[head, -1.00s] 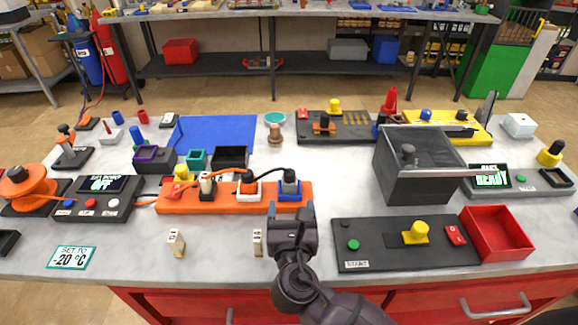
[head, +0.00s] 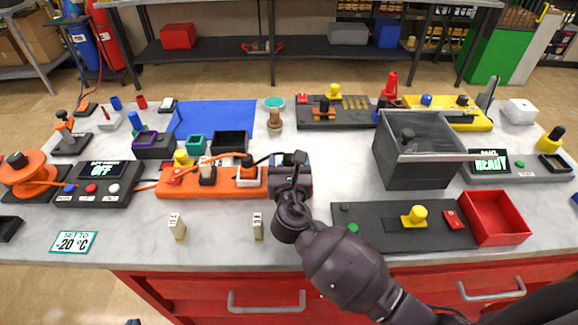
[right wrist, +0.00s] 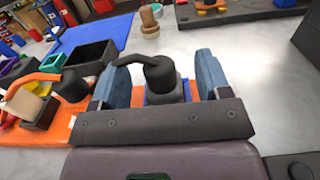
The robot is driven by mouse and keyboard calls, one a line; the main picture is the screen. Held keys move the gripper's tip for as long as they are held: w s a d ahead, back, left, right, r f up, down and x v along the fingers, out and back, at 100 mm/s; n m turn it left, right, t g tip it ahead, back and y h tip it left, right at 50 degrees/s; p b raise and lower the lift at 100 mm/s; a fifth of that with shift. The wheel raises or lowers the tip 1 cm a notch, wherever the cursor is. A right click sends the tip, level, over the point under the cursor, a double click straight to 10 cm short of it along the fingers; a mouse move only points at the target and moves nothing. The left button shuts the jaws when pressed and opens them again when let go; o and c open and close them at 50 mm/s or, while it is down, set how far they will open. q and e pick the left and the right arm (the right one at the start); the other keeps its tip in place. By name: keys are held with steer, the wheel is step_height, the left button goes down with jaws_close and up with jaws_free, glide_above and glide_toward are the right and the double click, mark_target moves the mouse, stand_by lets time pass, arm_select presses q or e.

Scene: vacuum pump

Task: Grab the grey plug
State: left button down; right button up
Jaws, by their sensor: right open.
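The grey plug (right wrist: 160,75) stands upright in a blue socket (right wrist: 164,98) at the right end of the orange power strip (head: 225,188). Its cable runs off to the left. My right gripper (head: 290,165) is over that end of the strip and hides most of the socket in the head view. In the right wrist view my right gripper (right wrist: 165,82) is open, with one blue finger on each side of the plug and small gaps between. A small dark tip at the bottom edge of the head view may be my left gripper (head: 132,322); its state does not show.
Another dark plug (right wrist: 70,86) sits left of the fingers on the strip. A grey bin (head: 420,165), a black panel with a yellow knob (head: 414,216) and a red tray (head: 495,216) stand to the right.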

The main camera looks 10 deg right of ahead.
steer(key=shift+w, duration=0.3)
steer(key=c, duration=1)
steer(key=shift+c, duration=0.2)
